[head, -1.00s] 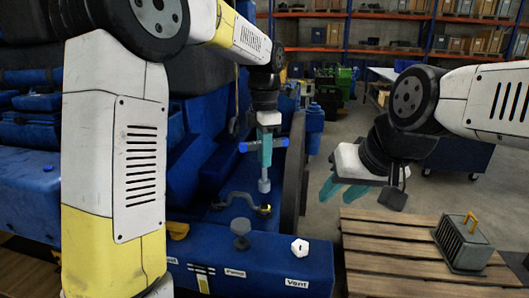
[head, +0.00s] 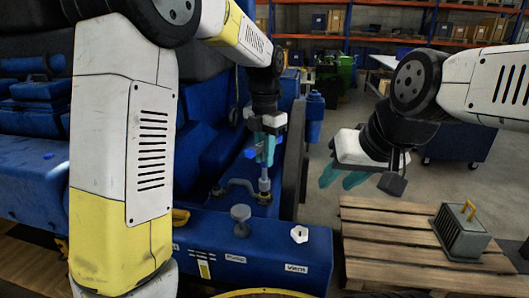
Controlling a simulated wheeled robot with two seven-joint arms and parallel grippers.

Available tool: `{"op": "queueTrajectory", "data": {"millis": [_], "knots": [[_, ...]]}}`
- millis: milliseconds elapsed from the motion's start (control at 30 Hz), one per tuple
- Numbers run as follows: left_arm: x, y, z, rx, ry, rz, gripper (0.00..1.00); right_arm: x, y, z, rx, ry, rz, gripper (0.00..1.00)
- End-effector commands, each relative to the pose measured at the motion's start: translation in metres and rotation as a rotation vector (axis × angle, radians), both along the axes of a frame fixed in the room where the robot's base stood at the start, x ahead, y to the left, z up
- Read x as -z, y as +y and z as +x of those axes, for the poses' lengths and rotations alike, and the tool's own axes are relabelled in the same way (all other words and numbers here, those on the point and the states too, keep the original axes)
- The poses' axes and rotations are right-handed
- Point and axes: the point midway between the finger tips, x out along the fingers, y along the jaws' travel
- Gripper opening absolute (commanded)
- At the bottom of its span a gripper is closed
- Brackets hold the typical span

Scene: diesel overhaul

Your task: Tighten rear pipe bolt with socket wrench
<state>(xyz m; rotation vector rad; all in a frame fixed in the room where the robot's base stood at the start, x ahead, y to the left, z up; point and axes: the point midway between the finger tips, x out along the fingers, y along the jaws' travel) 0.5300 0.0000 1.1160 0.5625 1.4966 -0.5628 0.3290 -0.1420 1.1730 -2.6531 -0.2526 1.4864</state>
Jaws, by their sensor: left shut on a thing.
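My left gripper (head: 266,148) is shut on the socket wrench (head: 264,172), a grey shaft with a blue cross handle. The wrench hangs upright with its socket end down. The socket is at the right end of the curved metal pipe (head: 238,184) on the blue engine block. The rear pipe bolt is hidden under or behind the socket, and I cannot tell whether they are seated together. My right gripper (head: 342,178) is open and empty, held above the floor to the right of the engine.
The blue engine top (head: 275,240) carries a grey knob (head: 241,214) and a white cap (head: 299,234), with "Pump" and "Vent" labels. A wooden pallet (head: 385,235) with a grey finned box (head: 460,234) lies at right. The floor between engine and pallet is clear.

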Motion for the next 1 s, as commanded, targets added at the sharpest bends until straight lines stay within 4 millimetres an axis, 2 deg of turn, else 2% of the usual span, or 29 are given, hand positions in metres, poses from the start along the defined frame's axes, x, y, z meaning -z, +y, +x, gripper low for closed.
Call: {"op": "queueTrajectory", "data": {"millis": [400, 500, 567, 900, 1000], "knots": [[0.019, 0.0, 0.0, 0.0, 0.001, 0.001, 0.0, 0.0, 0.0, 0.0, 0.0, 0.0, 0.0, 0.36], [0.018, 0.0, 0.0, 0.022, 0.0, 0.0, 0.0, 0.0, 0.0, 0.0, 0.0, 0.0, 0.0, 0.36], [0.018, 0.0, 0.0, 0.076, 0.0, 0.0, 0.0, 0.0, 0.0, 0.0, 0.0, 0.0, 0.0, 0.36], [0.019, 0.0, 0.0, 0.628, 0.001, -0.001, 0.0, 0.0, 0.0, 0.0, 0.0, 0.0, 0.0, 0.36], [0.018, -0.001, 0.0, 0.587, 0.0, 0.0, 0.0, 0.0, 0.0, 0.0, 0.0, 0.0, 0.0, 0.36]]}}
